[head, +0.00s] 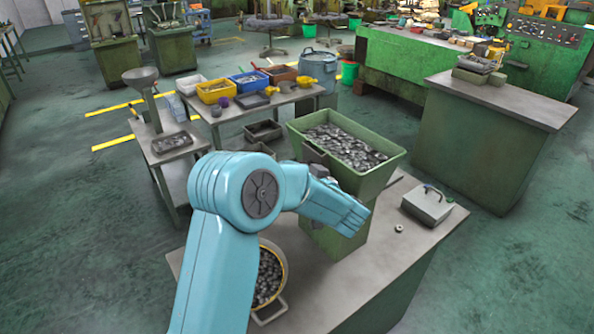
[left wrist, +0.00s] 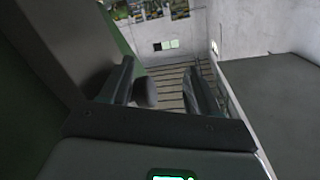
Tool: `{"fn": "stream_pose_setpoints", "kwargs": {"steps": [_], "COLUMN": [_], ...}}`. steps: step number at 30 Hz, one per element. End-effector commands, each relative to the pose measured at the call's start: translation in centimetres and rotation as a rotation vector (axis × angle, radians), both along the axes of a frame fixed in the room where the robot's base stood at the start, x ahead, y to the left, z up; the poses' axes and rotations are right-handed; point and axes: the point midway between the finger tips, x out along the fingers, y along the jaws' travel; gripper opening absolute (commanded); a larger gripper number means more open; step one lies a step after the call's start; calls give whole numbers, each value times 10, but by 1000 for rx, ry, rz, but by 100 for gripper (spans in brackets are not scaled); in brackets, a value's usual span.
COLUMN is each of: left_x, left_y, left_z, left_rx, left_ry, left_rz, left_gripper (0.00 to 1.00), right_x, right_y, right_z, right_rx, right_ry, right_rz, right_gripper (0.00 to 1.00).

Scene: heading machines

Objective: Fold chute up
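A green hopper (head: 350,185) full of small metal pieces stands on the near bench. My blue left arm crosses in front of it and hides part of its near side. I cannot clearly make out a chute; a dark grey part (head: 314,154) shows at the hopper's left side, partly behind my arm. In the left wrist view my left gripper (left wrist: 165,92) has its two fingers apart. A dark rounded knob (left wrist: 145,92) shows between them, closer to the left finger; I cannot tell if it touches. My right gripper is not in view.
A pan of metal pieces (head: 268,277) sits on the near bench (head: 375,270) below my arm. A grey box (head: 428,205) and a small ring (head: 399,228) lie to the right. A table with coloured bins (head: 215,92) stands behind at left.

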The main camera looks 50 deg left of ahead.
Motion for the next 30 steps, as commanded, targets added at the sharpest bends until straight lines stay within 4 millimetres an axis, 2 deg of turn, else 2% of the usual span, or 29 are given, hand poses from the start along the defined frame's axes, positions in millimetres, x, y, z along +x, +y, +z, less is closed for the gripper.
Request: {"fn": "stream_pose_setpoints", "kwargs": {"steps": [14,17,20,23,30], "left_x": [0,0,-2,-6,-19], "left_y": [-1,-6,-21,-43,-106], "left_z": [1,0,0,2,9], "left_rx": [1,0,1,0,-1], "left_ry": [-1,-2,-2,-3,-2], "left_rz": [-2,-4,-7,-9,-7], "left_gripper": [58,58,58,58,58], "right_x": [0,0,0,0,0], "right_y": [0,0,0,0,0], "right_z": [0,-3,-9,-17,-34], "right_rx": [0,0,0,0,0], "right_ry": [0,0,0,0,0], "right_rz": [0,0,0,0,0], "right_gripper": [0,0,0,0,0]}}
